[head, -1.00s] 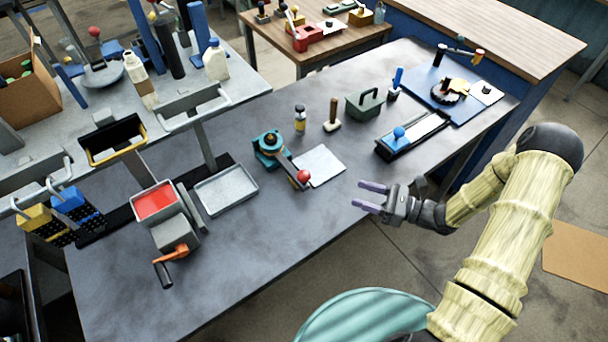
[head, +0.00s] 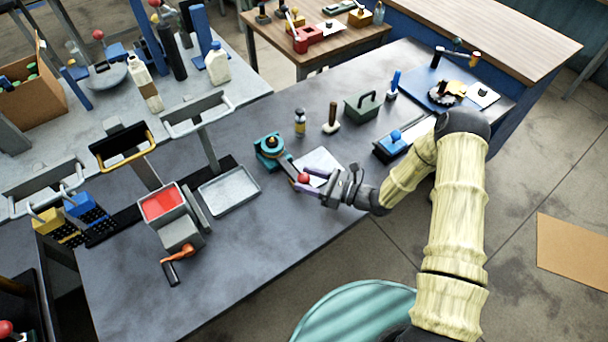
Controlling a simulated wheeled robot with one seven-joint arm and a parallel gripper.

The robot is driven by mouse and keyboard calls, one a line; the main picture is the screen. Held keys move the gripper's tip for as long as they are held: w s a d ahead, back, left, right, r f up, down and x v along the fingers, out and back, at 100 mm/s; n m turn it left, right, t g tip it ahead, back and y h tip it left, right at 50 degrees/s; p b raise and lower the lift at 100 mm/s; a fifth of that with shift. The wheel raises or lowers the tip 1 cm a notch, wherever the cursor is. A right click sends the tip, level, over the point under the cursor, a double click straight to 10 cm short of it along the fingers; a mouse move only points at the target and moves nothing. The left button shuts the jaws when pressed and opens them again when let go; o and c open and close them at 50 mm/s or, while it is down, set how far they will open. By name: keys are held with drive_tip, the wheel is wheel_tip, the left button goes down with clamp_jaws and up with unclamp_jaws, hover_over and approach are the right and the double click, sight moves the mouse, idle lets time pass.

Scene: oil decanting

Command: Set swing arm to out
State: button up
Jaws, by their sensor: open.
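A white sheet or plate (head: 312,160) lies beside the swing arm, partly hidden by my gripper.
A grey tray (head: 229,191) and a red-topped device (head: 163,204) with an orange crank handle (head: 180,253) stand left of the swing arm. A small bottle (head: 299,122), a wooden-handled stamp (head: 332,117) and a green caddy (head: 368,104) stand behind.

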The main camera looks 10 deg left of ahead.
drive_tip(key=shift+w+a, duration=0.1)
drive_tip(key=shift+a, duration=0.65)
clamp_jaws()
drive_tip(key=shift+w+d, duration=0.1)
drive_tip(key=shift+d, duration=0.05)
